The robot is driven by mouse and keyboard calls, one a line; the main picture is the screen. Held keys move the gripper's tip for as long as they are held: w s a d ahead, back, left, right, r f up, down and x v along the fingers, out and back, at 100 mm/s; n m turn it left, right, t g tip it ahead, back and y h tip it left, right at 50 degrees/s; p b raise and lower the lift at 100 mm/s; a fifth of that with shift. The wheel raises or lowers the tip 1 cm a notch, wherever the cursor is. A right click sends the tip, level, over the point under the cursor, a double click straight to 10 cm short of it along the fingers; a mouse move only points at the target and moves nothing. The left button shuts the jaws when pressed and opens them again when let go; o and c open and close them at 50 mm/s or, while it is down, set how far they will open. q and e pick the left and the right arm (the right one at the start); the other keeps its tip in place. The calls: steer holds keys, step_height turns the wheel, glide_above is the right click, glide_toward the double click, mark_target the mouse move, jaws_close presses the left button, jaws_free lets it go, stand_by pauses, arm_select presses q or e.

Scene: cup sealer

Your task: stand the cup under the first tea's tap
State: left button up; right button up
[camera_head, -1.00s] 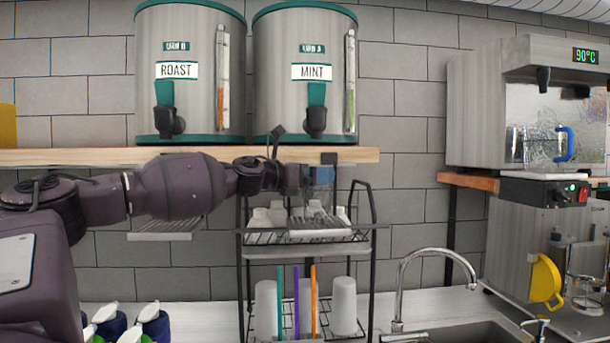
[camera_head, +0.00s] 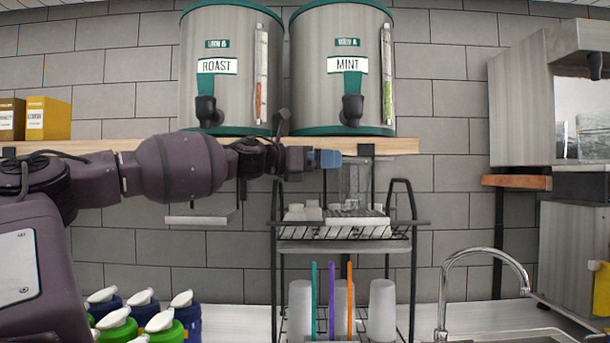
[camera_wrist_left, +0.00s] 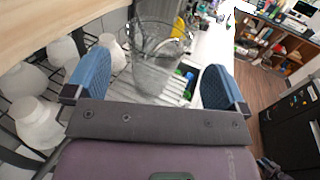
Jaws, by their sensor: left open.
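The clear cup (camera_head: 355,185) stands upright on the slatted drip tray (camera_head: 357,222) below the black tap (camera_head: 351,109) of the MINT urn (camera_head: 343,25). In the left wrist view the cup (camera_wrist_left: 157,62) is ahead of my fingers, with gaps on both sides. My left gripper (camera_head: 325,158) is open, just left of the cup at about its rim height in the head view. Its two blue fingertips are wide apart in the left wrist view (camera_wrist_left: 157,85). The ROAST urn (camera_head: 221,35) has its own tap (camera_head: 207,111) and an empty tray (camera_head: 199,216) below.
A wooden shelf (camera_head: 407,147) carries the urns. A wire rack (camera_head: 417,222) with white cups and coloured straws stands below, close to the drip tray. Several pump bottles (camera_head: 187,316) are at lower left. A sink tap (camera_head: 443,300) is at lower right.

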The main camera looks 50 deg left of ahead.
arm_select(q)
steer(key=b+v, duration=0.1)
steer(key=v, duration=0.3)
steer(key=shift+s+a+b, duration=0.1)
steer(key=shift+s+b, duration=0.2)
steer(key=shift+b, duration=0.1)
arm_select(e)
step_height(320, 180, down, 3)
steer(key=shift+s+a+r, duration=0.1)
steer(key=shift+r, duration=0.05)
steer(key=shift+s, duration=0.15)
